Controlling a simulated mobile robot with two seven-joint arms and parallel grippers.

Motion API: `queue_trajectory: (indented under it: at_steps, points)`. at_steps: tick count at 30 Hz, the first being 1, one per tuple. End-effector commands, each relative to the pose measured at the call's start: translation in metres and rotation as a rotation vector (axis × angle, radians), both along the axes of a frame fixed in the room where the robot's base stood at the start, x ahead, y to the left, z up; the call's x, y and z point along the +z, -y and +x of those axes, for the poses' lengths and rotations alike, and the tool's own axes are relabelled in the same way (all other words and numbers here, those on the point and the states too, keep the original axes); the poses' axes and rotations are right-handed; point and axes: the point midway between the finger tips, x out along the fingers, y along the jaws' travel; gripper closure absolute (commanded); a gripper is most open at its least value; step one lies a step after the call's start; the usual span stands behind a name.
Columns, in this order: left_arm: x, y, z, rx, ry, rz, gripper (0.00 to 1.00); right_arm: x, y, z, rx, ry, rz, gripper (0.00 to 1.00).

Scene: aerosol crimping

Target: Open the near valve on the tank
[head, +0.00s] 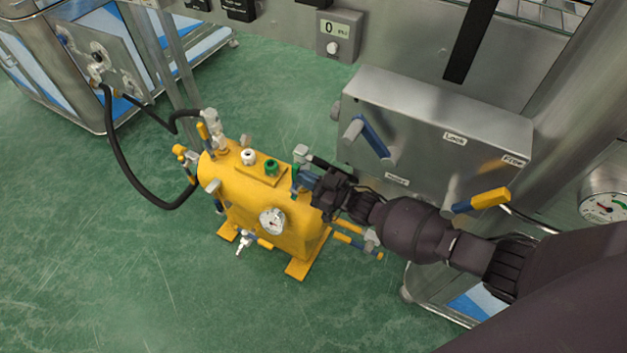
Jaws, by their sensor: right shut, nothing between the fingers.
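The yellow tank (240,200) stands on the green floor at the centre of the head view, with a round gauge (272,221) on its side. Valve handles in yellow and blue show at its left end (204,132) and at its lower right (345,238). I cannot tell for certain which one is the near valve. My right gripper (305,177) is shut and empty at the tank's upper right end, beside a small blue and grey fitting. It hides part of that end, and I cannot tell whether it touches the fitting. My left gripper is out of view.
A grey metal box (440,135) with a blue lever and a yellow-tipped lever stands close behind my right arm. Black hoses (125,180) run from the left end to a steel cabinet (40,70). The floor in front is clear.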

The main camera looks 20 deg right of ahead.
Motion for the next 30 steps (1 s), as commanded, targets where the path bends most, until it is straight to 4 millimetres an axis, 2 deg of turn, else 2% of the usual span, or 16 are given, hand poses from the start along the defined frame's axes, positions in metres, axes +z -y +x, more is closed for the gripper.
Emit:
queue_trajectory:
  at_steps: [1,17,30]
  points:
    - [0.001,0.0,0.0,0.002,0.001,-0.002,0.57,0.006,-0.002,0.004,0.001,-0.001,-0.006,1.0]
    - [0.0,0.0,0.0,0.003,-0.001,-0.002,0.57,0.002,-0.004,0.003,0.0,-0.009,-0.006,1.0]
    - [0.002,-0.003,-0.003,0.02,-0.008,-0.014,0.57,-0.001,0.035,-0.043,-0.002,-0.007,-0.006,1.0]
